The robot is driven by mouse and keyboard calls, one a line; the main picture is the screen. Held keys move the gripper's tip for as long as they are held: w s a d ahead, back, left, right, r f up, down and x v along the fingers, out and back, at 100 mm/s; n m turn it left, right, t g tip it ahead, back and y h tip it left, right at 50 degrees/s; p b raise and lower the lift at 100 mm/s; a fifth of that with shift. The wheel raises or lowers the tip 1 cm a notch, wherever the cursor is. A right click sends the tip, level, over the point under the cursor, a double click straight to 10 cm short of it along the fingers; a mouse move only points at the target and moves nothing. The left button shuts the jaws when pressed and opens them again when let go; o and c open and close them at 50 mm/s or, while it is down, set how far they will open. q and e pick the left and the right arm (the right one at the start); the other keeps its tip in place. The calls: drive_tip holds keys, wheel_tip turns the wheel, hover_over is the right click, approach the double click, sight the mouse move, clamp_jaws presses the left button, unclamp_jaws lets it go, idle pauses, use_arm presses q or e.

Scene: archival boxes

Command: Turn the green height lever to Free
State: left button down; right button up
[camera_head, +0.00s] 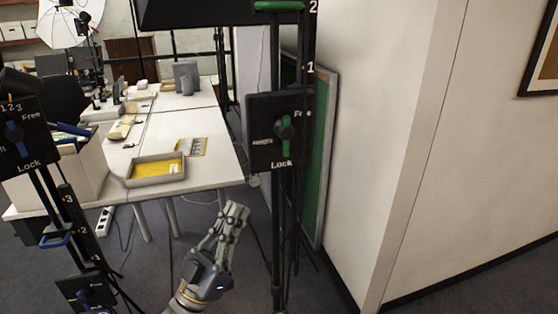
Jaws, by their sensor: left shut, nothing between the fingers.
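The green height lever (286,148) is on a black panel (261,105) fixed to a dark stand. The panel reads "Free" at upper right and "Lock" at the bottom. The lever stands nearly upright, with its lower end close to "Lock"; which end is the pointer is hard to tell. My left gripper (236,211) is shut and empty. In the picture it is below and left of the panel, apart from the lever and pointing up. My right gripper is not in view.
A similar panel with a blue lever (14,131) stands at far left. A white table (212,128) holds a shallow tray (128,181) behind my gripper. A green board (318,170) leans by the white wall (378,110), just right of the stand. Cables lie on the floor.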

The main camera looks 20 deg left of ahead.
use_arm(q)
drive_tip(key=shift+r, duration=0.25)
drive_tip(key=shift+d+r, duration=0.1)
drive_tip(key=p, duration=0.6)
approach(284, 136)
wheel_tip(284, 136, up, 4)
drive_tip(key=shift+w+d+f+p, duration=0.15)
drive_tip(key=shift+w+d+f, duration=0.05)
drive_tip(key=shift+w, duration=0.3)
drive_tip(key=shift+w+d+f+p, duration=0.15)
drive_tip(key=shift+w+d+p, duration=0.05)
drive_tip(key=shift+w, duration=0.35)
drive_tip(key=shift+w+d+f+p, duration=0.15)
drive_tip(key=shift+w+d+f, duration=0.05)
drive_tip(key=shift+w, duration=0.3)
